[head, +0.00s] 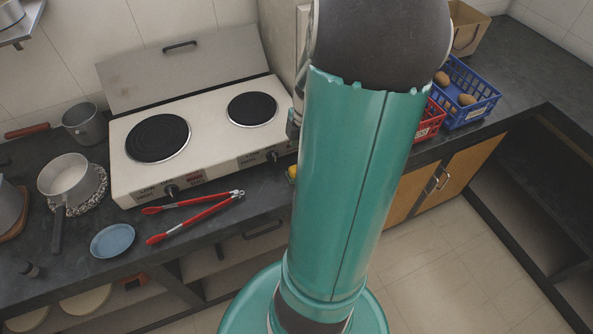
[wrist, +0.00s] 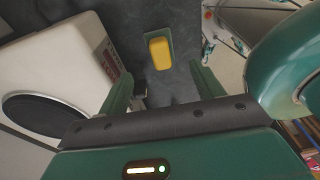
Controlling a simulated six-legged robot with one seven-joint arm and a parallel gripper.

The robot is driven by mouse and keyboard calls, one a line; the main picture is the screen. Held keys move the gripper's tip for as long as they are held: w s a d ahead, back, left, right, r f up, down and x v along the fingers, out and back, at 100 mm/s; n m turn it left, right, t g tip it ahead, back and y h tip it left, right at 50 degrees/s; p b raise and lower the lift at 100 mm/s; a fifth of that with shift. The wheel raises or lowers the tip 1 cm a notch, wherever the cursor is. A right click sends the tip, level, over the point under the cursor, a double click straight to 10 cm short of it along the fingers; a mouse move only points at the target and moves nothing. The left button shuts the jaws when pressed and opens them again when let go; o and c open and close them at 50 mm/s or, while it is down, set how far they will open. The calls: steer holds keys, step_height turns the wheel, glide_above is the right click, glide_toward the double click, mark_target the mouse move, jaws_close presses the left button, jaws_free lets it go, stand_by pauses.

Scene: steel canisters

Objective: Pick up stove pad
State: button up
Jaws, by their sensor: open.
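The stove pad, which I take to be a yellow block with a dark green layer (wrist: 160,53), lies on the dark countertop ahead of my gripper in the wrist view. In the head view only a small yellow part of it (head: 292,173) shows beside my arm, at the right front of the stove. My gripper (wrist: 160,72) is open and empty, its two green fingers spread on either side of the line toward the pad. The pad appears beyond the fingertips, apart from them. In the head view my arm hides the gripper.
A white two-burner stove (head: 205,175) stands left of the pad. Red tongs (head: 195,218) and a blue dish (head: 113,241) lie in front of it. Pots (head: 66,175) are at the left. Red (head: 430,120) and blue (head: 470,100) baskets stand right of my arm.

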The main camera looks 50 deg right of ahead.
steer(key=f, duration=0.5)
steer(key=a+f, duration=0.1)
steer(key=f, duration=0.1)
steer(key=shift+w+f, duration=0.2)
steer(key=c, duration=1.2)
steer(key=shift+o, duration=0.2)
steer(key=shift+r, duration=0.1)
steer(key=shift+r, duration=0.45)
step_height(320, 180, up, 2)
steer(key=shift+r, duration=0.25)
steer(key=s+a+r, duration=0.9)
steer(key=s+a, duration=0.1)
steer(key=shift+r, duration=0.25)
